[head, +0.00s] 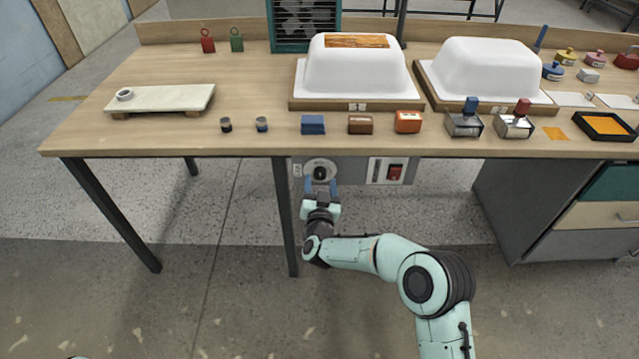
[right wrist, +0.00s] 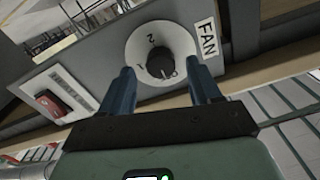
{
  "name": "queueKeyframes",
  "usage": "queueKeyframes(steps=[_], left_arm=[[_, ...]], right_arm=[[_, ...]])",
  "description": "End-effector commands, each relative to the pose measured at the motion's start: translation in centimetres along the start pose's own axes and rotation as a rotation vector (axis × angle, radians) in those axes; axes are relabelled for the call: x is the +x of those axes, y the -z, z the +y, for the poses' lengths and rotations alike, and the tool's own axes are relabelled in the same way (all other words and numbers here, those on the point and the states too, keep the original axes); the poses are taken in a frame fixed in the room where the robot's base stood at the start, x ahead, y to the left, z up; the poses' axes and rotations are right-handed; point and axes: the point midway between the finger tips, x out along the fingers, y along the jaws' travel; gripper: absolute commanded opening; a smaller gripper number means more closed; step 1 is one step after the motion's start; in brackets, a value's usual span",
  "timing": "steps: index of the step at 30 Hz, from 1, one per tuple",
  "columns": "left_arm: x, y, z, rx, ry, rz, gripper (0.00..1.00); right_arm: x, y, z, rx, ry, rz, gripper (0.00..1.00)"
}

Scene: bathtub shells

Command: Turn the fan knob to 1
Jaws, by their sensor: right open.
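The fan knob (right wrist: 160,63) is a black knob on a round pale dial (right wrist: 141,50) marked 0, 1 and 2, beside a FAN label (right wrist: 207,38). Its white pointer mark appears to be at 0. The knob also shows in the head view (head: 320,172), on the grey panel under the bench's front edge. My right gripper (head: 320,186) is open in front of the dial. In the right wrist view its two blue fingers (right wrist: 160,80) stand on either side of the knob, apart from it. My left gripper is not in view.
A red rocker switch (head: 394,172) sits right of the dial on the same panel (head: 350,170). The wooden bench top (head: 270,105) above holds white tub shells (head: 352,72), small blocks and stamps. A dark bench leg (head: 285,215) stands just left of my right gripper.

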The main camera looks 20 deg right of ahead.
Motion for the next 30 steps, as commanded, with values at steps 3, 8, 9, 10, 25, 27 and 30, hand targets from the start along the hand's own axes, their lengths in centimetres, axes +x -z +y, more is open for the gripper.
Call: queueKeyframes(steps=[3, 8, 9, 10, 25, 27, 30], left_arm=[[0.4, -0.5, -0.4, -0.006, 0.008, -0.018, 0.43], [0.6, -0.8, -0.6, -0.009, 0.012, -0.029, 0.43], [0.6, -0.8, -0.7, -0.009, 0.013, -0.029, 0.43], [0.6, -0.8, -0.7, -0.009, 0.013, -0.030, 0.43], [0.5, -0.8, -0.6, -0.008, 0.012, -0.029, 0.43], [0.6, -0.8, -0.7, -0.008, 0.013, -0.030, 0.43], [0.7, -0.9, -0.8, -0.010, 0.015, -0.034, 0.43]], right_arm=[[1.1, 0.0, 0.0, 0.002, -0.001, 0.001, 0.63], [1.7, 0.0, 0.0, 0.001, 0.001, 0.000, 0.63], [1.7, 0.0, 0.0, 0.001, 0.001, -0.001, 0.63], [1.7, 0.0, 0.0, 0.001, 0.001, -0.001, 0.63], [1.7, 0.0, 0.0, 0.003, 0.000, 0.000, 0.07], [1.7, 0.0, 0.0, 0.010, 0.000, 0.000, 0.07], [1.7, 0.0, 0.0, 0.030, 0.000, 0.000, 0.07]])
